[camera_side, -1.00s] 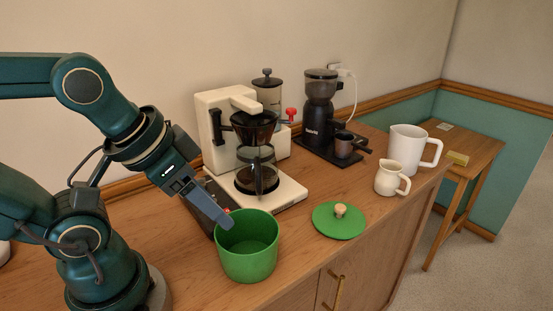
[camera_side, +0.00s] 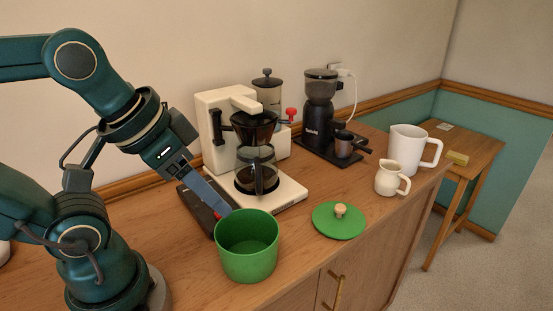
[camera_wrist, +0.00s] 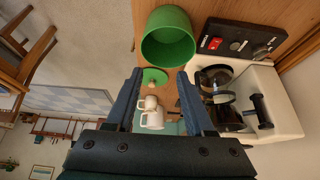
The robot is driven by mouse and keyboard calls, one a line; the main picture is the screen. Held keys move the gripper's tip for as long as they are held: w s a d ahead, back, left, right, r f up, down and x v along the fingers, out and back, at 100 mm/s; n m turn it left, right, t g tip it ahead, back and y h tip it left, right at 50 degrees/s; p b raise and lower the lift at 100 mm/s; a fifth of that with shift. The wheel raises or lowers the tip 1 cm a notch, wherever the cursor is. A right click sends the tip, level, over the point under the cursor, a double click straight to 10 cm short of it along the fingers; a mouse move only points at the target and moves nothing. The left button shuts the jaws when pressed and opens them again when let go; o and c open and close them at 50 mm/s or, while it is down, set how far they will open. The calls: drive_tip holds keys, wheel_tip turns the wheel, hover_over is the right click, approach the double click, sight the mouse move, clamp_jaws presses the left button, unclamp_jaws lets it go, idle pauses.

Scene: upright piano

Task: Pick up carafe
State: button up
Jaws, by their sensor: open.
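The carafe (camera_side: 258,178) is clear glass with a dark handle and stands upright on the plate of the white coffee maker (camera_side: 285,190), under its dark filter cone. In the wrist view the carafe (camera_wrist: 212,78) is at right of centre, partly hidden by its handle and my finger. My gripper (camera_side: 218,198) is left of the carafe, apart from it, just behind the green pot. In the wrist view the fingers of my gripper (camera_wrist: 159,78) are spread, with nothing held between them.
The open green pot (camera_side: 247,262) stands close in front of my gripper. A green lid (camera_side: 338,222), a small white jug (camera_side: 390,181), a white pitcher (camera_side: 404,148) and a black grinder (camera_side: 318,118) are to the right. A dark control panel (camera_side: 198,206) lies beside the coffee maker.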

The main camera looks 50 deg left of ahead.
wheel_tip(320, 180, up, 3)
drive_tip(key=g, duration=0.1)
hover_over(259, 196)
drive_tip(key=s, duration=0.2)
drive_tip(key=shift+n, duration=0.4)
drive_tip(key=shift+w+a+f, duration=0.1)
drive_tip(key=shift+w+f, duration=0.3)
drive_tip(key=shift+f, duration=2.1)
drive_tip(key=shift+w+a+f, duration=0.1)
drive_tip(key=shift+w+f, duration=0.3)
drive_tip(key=shift+f, duration=2.15)
drive_tip(key=shift+w+a+f, duration=0.1)
drive_tip(key=shift+w+f, duration=0.3)
drive_tip(key=shift+f, duration=2.1)
clamp_jaws()
